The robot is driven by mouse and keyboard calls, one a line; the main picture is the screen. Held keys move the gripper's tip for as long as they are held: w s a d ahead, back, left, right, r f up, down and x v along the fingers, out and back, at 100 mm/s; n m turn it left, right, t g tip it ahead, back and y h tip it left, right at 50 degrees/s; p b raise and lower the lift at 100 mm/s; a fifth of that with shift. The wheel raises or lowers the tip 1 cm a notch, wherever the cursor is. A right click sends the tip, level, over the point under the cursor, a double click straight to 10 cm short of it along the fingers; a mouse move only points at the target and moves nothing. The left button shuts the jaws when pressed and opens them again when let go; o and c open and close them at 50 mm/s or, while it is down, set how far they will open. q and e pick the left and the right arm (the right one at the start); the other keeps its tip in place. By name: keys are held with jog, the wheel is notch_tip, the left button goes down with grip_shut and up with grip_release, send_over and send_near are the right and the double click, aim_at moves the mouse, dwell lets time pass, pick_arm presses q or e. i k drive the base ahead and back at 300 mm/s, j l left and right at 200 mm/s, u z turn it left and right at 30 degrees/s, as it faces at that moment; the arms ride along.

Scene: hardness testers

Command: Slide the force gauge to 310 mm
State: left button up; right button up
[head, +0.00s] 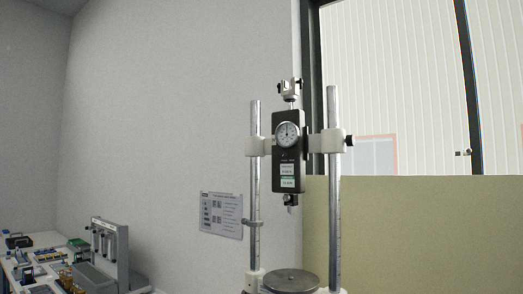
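The force gauge (289,160) is a black upright box with a round white dial (288,134). It is carried between two upright metal columns, the left column (255,190) and the right column (334,215), by a white crosspiece (328,142) with a dark knob (349,140) at its right end. It sits in the upper half of the stand, well above the round metal plate (291,279). Scale marks on the columns are too small to read. Neither of my grippers shows in the head view.
A white card with printed text (221,215) is beside the left column. A bench (45,240) with several small devices stands at the lower left, with a grey upright apparatus (110,255) at its right end. A beige panel (430,235) and window are behind on the right.

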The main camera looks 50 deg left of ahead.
aim_at(289, 174)
jog(key=u, duration=1.35)
